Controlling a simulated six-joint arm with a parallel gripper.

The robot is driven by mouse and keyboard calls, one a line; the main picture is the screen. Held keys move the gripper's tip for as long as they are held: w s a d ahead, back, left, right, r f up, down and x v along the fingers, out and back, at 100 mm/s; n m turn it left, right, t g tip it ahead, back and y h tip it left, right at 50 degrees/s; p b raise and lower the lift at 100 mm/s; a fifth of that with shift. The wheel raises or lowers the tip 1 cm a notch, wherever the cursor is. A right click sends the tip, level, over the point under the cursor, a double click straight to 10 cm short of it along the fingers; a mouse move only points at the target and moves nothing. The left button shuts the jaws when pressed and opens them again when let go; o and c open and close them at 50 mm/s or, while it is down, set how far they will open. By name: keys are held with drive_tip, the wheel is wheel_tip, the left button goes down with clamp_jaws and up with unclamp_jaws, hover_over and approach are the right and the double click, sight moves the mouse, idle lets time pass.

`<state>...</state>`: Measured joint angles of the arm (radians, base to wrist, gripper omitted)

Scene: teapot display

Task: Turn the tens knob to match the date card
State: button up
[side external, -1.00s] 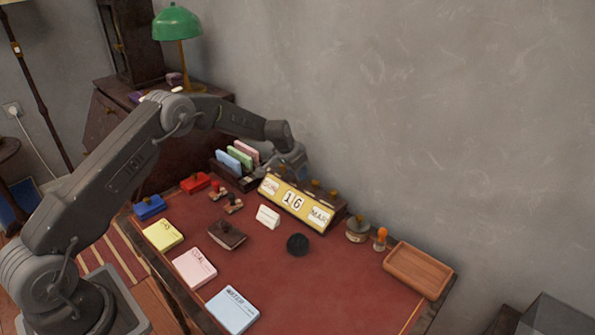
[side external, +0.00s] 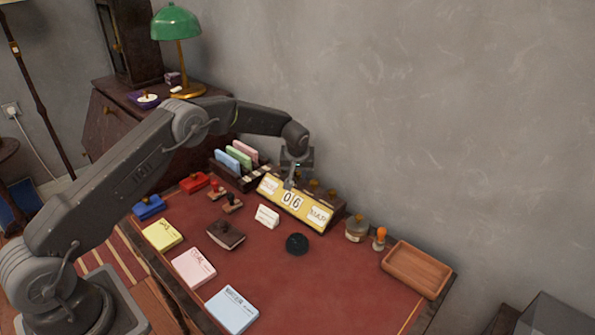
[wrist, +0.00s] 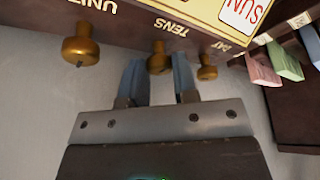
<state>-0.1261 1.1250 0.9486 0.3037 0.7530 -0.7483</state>
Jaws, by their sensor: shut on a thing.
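The calendar block (side external: 270,188) stands at the back of the desk, its yellow face showing a day, 06 and MAR. In the wrist view, brass knobs stick out along its labelled edge. The tens knob (wrist: 158,56) sits beside the TENS lettering, between the two fingers of my gripper (wrist: 157,75). My gripper is shut on this knob. In the side view my gripper (side external: 291,180) reaches over the calendar's back, so its hold is hidden there. The white date card (side external: 267,215) stands folded in front of the calendar; its writing is too small to read.
The units knob (wrist: 80,46) and day knob (wrist: 206,68) flank my fingers. A card rack (side external: 234,173) stands left of the calendar. A glue jar (side external: 357,230), an orange-topped stamp (side external: 379,240) and a wooden tray (side external: 417,270) stand right. The front right desk is clear.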

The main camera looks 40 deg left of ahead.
sight(299, 194)
drive_tip(key=shift+n, duration=0.6)
drive_tip(key=shift+g, duration=0.3)
drive_tip(key=o, duration=0.9)
drive_tip(key=shift+r, duration=0.15)
drive_tip(key=v, duration=1.3)
drive_tip(key=shift+s+d+r, duration=0.2)
drive_tip(key=shift+d, duration=0.1)
